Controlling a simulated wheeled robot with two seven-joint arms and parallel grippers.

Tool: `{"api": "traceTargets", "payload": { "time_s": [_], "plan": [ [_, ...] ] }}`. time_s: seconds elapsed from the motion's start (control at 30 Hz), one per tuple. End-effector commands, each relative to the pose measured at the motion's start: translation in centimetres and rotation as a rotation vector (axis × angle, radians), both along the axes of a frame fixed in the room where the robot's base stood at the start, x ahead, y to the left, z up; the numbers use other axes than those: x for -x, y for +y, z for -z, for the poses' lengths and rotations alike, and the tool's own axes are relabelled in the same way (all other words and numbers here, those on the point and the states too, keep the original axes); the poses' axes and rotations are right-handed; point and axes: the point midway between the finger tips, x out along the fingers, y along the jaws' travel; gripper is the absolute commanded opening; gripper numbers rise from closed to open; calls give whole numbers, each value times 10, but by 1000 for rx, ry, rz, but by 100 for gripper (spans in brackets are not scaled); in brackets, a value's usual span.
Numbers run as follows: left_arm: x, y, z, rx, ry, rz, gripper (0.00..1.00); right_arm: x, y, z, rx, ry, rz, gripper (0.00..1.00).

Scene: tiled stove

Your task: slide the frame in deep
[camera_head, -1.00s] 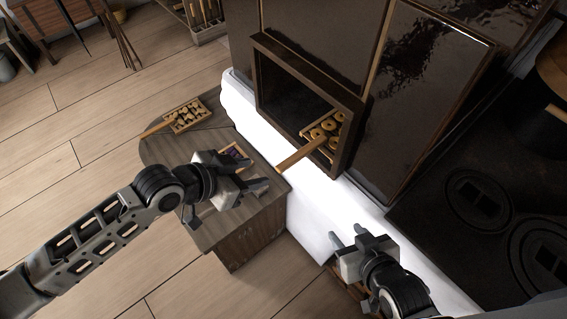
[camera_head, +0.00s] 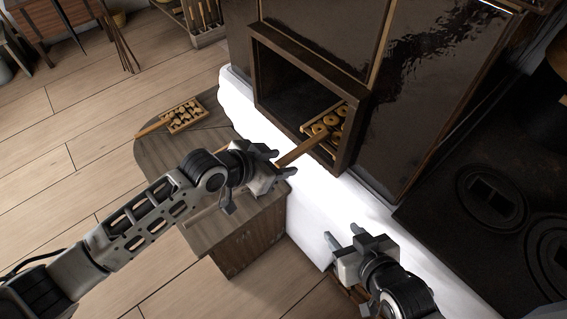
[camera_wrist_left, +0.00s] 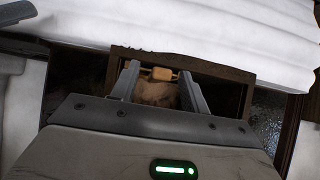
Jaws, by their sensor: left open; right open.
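A wooden frame with a long handle (camera_head: 302,150) and several ring-shaped pieces (camera_head: 328,124) sits partly inside the stove opening (camera_head: 290,85), towards its right side. Its handle sticks out over the white ledge. My left gripper (camera_head: 280,163) is open at the outer end of this handle. In the left wrist view, the handle's end (camera_wrist_left: 162,73) shows between the open left fingers (camera_wrist_left: 160,86); I cannot tell whether they touch it. My right gripper (camera_head: 342,234) is open and empty above the white ledge, below and to the right of the opening.
Another handled frame with light pieces (camera_head: 184,116) lies on the wooden cabinet (camera_head: 165,156) at the left. The white ledge (camera_head: 310,205) runs below the opening. Dark stove tiles (camera_head: 425,85) stand right of it, and a black hob (camera_head: 495,195) is further right.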

Motion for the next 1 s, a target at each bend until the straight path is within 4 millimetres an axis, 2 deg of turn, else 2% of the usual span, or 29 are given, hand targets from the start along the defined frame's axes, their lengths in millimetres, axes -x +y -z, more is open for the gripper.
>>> {"api": "traceTargets", "payload": {
  "time_s": [0.27, 0.6, 1.0],
  "plan": [
    [-1, -1, 0, 0, 0, 0, 45, 3, -2, 2, 5, 8, -3, 45],
    [0, -1, 0, 0, 0, 0, 0, 4, -3, 4, 8, 11, -1, 45],
    [-9, -12, 0, 4, -3, 0, 0, 3, -2, 9, 5, 11, 3, 45]
  ]
}}
